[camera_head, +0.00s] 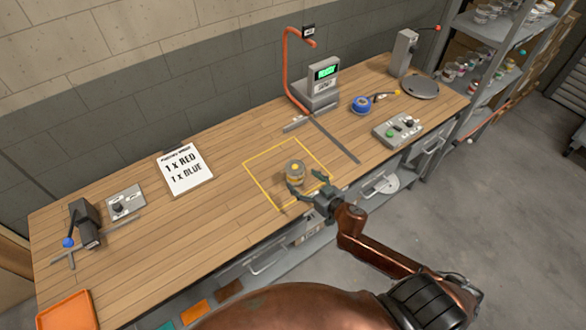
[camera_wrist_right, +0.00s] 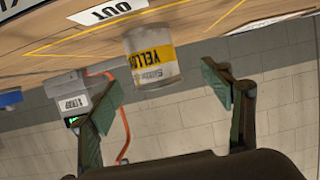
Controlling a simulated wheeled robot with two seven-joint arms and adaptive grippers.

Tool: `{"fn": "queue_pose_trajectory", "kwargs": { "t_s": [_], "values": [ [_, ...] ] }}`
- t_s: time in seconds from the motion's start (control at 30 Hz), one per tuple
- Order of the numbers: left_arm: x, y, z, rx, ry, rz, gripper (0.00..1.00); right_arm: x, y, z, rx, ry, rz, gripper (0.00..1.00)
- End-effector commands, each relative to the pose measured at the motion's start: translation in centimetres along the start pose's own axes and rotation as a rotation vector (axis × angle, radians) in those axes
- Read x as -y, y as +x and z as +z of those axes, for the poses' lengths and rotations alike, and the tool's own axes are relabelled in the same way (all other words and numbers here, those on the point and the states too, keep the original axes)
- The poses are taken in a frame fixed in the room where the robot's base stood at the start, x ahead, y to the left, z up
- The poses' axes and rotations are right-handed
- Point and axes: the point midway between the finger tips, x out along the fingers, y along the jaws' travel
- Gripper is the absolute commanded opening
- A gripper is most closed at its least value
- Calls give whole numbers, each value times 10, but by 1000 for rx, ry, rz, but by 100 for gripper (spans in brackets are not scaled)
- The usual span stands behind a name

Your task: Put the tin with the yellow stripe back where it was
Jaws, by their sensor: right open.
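The tin with the yellow stripe (camera_head: 295,171) stands upright on the bench inside a yellow taped square (camera_head: 249,162). In the right wrist view the tin (camera_wrist_right: 153,58) appears upside down, with "YELLOW" readable on its stripe. My right gripper (camera_head: 306,186) is open at the front right of the tin, with its fingers towards it. In the right wrist view the two fingertips (camera_wrist_right: 164,84) are wide apart, and the tin shows beyond them, not clasped. My left gripper is not in view.
A sign (camera_head: 185,169) reads "1 x RED, 1 x BLUE". A scale with a green display (camera_head: 318,90), a blue round item (camera_head: 361,104) and a button box (camera_head: 398,130) stand farther right. Shelves with several tins (camera_head: 484,60) stand at the right.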

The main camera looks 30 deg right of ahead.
Motion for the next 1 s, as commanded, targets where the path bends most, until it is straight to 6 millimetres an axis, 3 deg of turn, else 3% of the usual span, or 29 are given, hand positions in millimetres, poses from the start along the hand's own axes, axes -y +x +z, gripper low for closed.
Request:
{"fn": "queue_pose_trajectory", "kwargs": {
  "t_s": [0.43,0.63,0.9,1.0],
  "values": [
    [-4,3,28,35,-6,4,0,-18,41,8,-1,7,22,73],
    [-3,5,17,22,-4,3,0,-19,64,10,0,7,21,73],
    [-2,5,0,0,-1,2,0,-17,68,9,0,7,18,73],
    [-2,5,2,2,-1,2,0,-17,68,9,0,7,18,67]
  ]
}}
